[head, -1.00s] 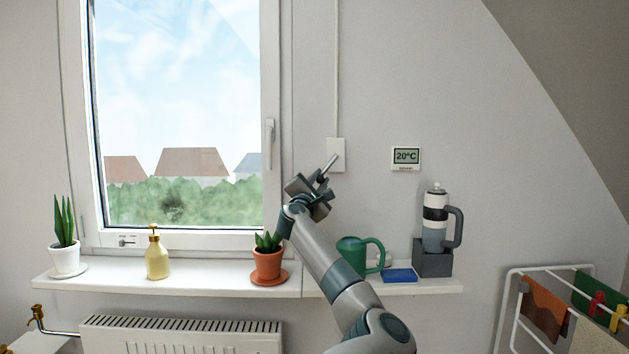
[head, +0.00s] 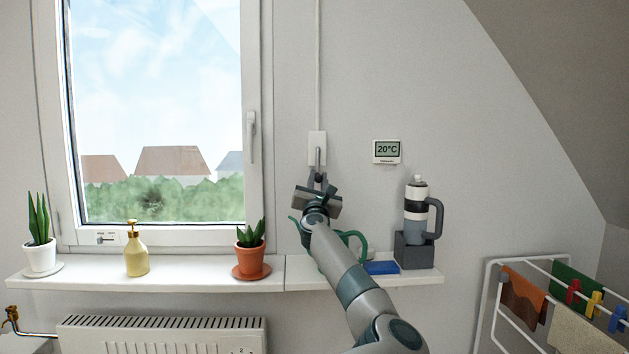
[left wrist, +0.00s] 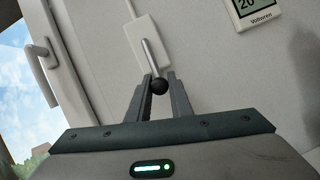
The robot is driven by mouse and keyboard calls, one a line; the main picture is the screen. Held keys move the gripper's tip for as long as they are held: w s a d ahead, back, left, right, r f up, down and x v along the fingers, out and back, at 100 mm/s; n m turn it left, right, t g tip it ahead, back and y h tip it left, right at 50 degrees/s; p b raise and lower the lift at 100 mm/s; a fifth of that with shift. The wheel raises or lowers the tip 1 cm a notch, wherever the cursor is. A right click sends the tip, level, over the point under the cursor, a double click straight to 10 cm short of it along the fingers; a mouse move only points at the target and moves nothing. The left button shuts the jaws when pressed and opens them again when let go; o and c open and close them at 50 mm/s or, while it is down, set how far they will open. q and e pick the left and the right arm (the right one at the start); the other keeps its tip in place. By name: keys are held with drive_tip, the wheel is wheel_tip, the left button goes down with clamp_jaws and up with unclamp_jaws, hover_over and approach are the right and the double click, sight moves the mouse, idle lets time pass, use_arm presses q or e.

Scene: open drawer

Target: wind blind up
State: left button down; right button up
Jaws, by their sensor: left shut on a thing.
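The blind's winder is a white wall box (head: 317,143) right of the window, with a grey crank (head: 318,158) hanging down from it. In the left wrist view the crank (left wrist: 151,58) ends in a dark round knob (left wrist: 159,86). My left gripper (head: 317,184) is below the box, and its fingers (left wrist: 159,84) are shut on the knob, one on each side. The crank points down, nearly straight, in the head view. No blind fabric shows over the window pane (head: 155,100). My right gripper is in neither view.
Below on the sill (head: 180,285) stand a potted plant (head: 251,255), a yellow soap bottle (head: 136,252), a green watering can (head: 357,245) partly behind my arm, and a bottle (head: 416,215) in a grey holder. A thermometer (head: 387,151) hangs right of the box. A drying rack (head: 490,300) stands at right.

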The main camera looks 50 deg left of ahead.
use_arm(q)
drive_tip(key=shift+w+d, duration=0.15)
drive_tip(key=shift+w, duration=0.05)
drive_tip(key=c, duration=1.6)
unclamp_jaws()
drive_tip(key=shift+w+d, duration=0.1)
